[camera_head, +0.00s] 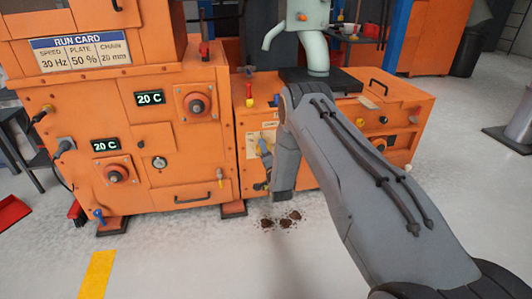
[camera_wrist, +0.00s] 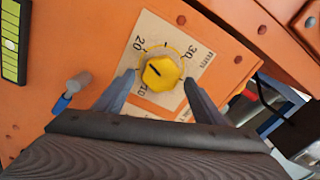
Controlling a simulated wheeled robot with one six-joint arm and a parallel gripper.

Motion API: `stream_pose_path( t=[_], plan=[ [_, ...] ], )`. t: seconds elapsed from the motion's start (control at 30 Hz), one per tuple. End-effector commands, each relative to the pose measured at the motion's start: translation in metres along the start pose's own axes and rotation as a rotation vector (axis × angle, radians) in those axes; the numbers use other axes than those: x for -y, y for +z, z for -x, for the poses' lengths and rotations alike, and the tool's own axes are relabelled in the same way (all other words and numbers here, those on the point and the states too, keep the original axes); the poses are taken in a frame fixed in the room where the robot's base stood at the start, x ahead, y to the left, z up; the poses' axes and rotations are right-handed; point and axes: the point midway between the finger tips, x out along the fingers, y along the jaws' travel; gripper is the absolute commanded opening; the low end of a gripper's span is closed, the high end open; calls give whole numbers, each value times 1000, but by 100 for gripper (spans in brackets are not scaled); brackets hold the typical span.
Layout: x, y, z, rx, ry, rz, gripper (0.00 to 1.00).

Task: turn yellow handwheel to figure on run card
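The yellow handwheel (camera_wrist: 162,73) sits on a pale scale plate (camera_wrist: 124,98) marked 10, 20, 30 and mm in the wrist view. Its black mark points left and slightly up, between the 10 and the 20. My gripper (camera_wrist: 160,79) is open, with one finger on each side of the handwheel. Small gaps seem to show between fingers and wheel; contact cannot be told for certain. In the head view my arm partly hides that panel. The run card (camera_head: 81,53) reads speed 30 Hz, plate 50 %, chain 20 mm.
A blue-tipped lever (camera_wrist: 70,92) and a green display (camera_wrist: 14,40) are left of the handwheel. Brown spill (camera_head: 281,219) lies on the floor in front.

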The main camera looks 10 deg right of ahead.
Motion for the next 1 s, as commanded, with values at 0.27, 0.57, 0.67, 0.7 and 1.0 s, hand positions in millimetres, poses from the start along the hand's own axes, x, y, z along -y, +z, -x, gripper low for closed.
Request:
stream_pose_path(
  t=[0.27,0.57,0.67,0.7,1.0],
  plan=[
    [1,0,15,1,2,0,64],
    [0,-1,62,0,2,0,64],
    [0,-1,72,0,2,0,64],
    [0,-1,75,0,1,0,64],
    [-1,-1,78,-1,0,0,64]
  ],
)
